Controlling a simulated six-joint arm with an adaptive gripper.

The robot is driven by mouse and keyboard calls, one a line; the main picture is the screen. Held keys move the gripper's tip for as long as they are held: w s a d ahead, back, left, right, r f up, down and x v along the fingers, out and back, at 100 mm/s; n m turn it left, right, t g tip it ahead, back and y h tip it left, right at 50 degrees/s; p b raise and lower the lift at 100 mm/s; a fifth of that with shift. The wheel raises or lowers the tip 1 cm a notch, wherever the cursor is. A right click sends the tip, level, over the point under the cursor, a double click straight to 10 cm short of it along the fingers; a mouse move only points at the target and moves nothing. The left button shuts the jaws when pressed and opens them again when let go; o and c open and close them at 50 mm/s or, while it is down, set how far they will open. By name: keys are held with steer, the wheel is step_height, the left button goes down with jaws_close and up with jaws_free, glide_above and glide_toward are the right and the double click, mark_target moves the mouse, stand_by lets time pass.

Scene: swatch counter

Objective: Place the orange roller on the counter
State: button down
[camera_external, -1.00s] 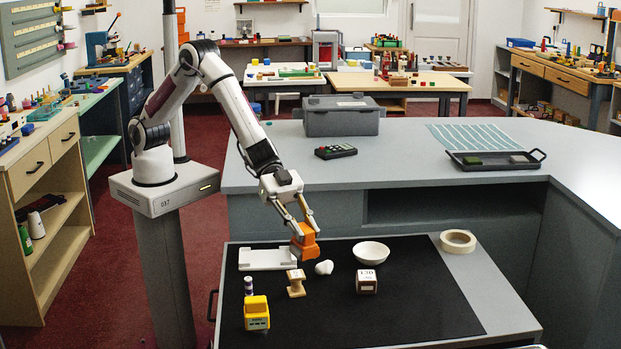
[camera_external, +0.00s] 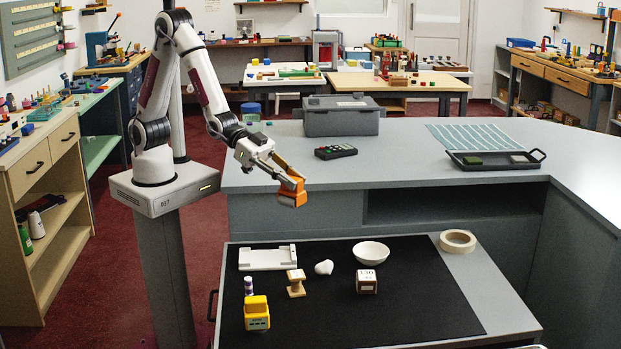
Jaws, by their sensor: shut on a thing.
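The orange roller (camera_external: 291,187) is a small blocky orange piece with a greyish lower face. My gripper (camera_external: 288,186) is shut on it and holds it tilted in the air. In the picture it lies over the front edge of the grey counter (camera_external: 415,179), and I cannot tell its exact height or distance from the counter top. The counter stands behind and above the lower pull-out surface with its black mat (camera_external: 400,310).
A remote-like black device (camera_external: 335,152), a grey case (camera_external: 341,116) and a black tray (camera_external: 497,167) stand on the counter. The counter's front middle is clear.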

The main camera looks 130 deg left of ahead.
steer(key=s+a+r+n+g+y, duration=0.1)
steer(key=s+a+r+n+y, duration=0.1)
steer(key=a, duration=0.6)
steer(key=s+a+r+n+g+y, duration=0.1)
steer(key=s+a+r+n+y, duration=0.2)
steer(key=a, duration=0.6)
steer(key=s+a+r+n+g+y, duration=0.1)
steer(key=s+a+r+n+y, duration=0.1)
steer(key=a, duration=0.7)
step_height(320, 180, up, 3)
steer(key=shift+s+a+f+n+g+y, duration=0.15)
steer(key=shift+s+n+g+y, duration=0.2)
steer(key=shift+n+y, duration=0.35)
steer(key=shift+w+f, duration=0.1)
step_height(320, 180, down, 6)
steer(key=shift+f, duration=0.1)
steer(key=shift+f, duration=1.85)
steer(key=shift+f, duration=0.5)
